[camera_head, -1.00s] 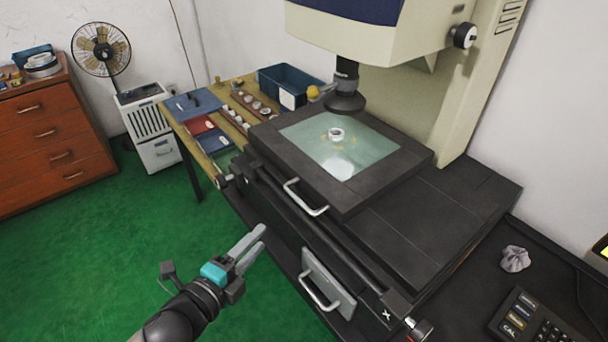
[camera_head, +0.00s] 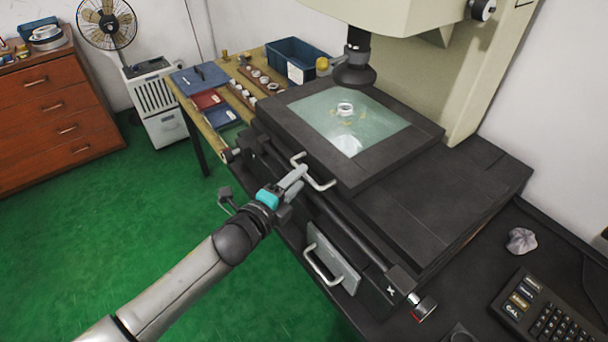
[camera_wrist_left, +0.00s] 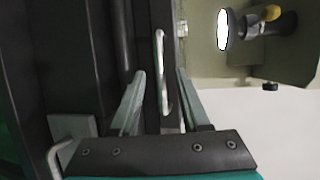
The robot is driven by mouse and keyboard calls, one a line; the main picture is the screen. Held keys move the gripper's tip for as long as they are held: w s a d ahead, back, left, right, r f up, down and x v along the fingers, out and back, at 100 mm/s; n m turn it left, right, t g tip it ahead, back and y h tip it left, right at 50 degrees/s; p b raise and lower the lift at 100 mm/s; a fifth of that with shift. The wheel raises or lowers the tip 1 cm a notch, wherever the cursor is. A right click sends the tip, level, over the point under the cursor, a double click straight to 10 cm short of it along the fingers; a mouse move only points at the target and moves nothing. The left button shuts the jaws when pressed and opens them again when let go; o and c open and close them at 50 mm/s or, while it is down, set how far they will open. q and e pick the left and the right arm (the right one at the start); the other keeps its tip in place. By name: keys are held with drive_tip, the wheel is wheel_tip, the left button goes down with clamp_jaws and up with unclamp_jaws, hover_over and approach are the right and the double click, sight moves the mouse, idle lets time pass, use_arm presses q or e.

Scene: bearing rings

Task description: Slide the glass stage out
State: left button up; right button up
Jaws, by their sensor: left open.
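The glass stage (camera_head: 318,118) is a pale green pane in a dark square frame, on the black bed of the measuring machine. A small metal ring (camera_head: 345,109) stands on the glass. A silver bar handle (camera_head: 318,181) is on the stage's front edge. My left gripper (camera_head: 299,175) is at the left part of this handle. In the left wrist view, the handle (camera_wrist_left: 160,70) shows between the two open fingers of the gripper (camera_wrist_left: 158,85). I cannot tell how deep it sits between them. My right gripper is out of view.
A lens (camera_head: 355,68) hangs above the glass. A second handle (camera_head: 320,268) is on a grey plate below the stage. A rail with a knob (camera_head: 423,305) runs along the machine's front. A wooden side table (camera_head: 215,142) with trays stands behind. Green floor (camera_head: 100,230) is free.

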use_arm(q)
drive_tip(key=shift+x, duration=1.6)
clamp_jaws()
idle(0.3)
